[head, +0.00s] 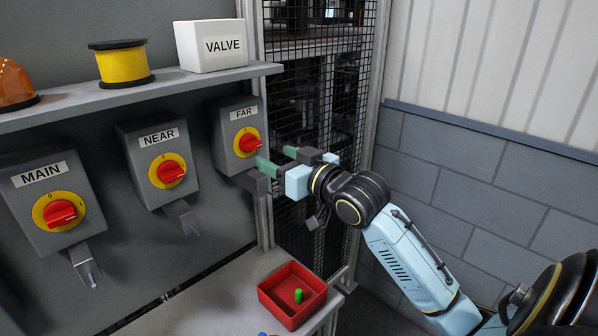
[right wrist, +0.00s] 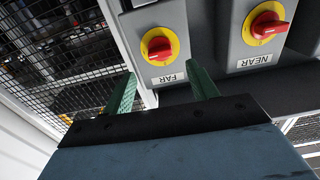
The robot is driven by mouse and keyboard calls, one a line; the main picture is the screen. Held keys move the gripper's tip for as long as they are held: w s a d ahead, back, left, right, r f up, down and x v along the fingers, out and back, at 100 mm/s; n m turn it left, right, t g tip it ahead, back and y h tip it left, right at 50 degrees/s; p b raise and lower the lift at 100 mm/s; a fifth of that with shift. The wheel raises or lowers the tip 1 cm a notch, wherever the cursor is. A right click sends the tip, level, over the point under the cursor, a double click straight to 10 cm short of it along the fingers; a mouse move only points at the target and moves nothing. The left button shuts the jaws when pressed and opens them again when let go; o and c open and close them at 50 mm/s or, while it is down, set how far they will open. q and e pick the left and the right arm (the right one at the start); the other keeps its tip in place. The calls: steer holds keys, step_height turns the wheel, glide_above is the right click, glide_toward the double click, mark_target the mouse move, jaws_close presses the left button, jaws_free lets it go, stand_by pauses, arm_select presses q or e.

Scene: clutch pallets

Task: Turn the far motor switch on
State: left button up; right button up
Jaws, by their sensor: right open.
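The FAR motor switch (head: 248,142) is a grey box with a red rotary knob on a yellow disc, the rightmost of three on the wall panel. Its knob also shows in the right wrist view (right wrist: 158,48), upside down, beyond and between the fingers. My right gripper (head: 274,158) is open and empty, its green fingers pointing at the panel just right of and slightly below the FAR knob. In the right wrist view the fingers (right wrist: 163,82) stand apart, short of the knob, with nothing between them. The left gripper is not in view.
The NEAR switch (head: 167,171) and MAIN switch (head: 59,211) sit to the left, with metal brackets below. A shelf above holds a VALVE box (head: 211,46), a yellow spool (head: 122,64) and an orange lamp (head: 14,84). A red bin (head: 292,294) stands below; a mesh fence (head: 320,110) is right.

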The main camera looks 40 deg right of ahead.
steer(key=s, duration=0.6)
steer(key=shift+d+b, duration=0.25)
steer(key=shift+b, duration=0.15)
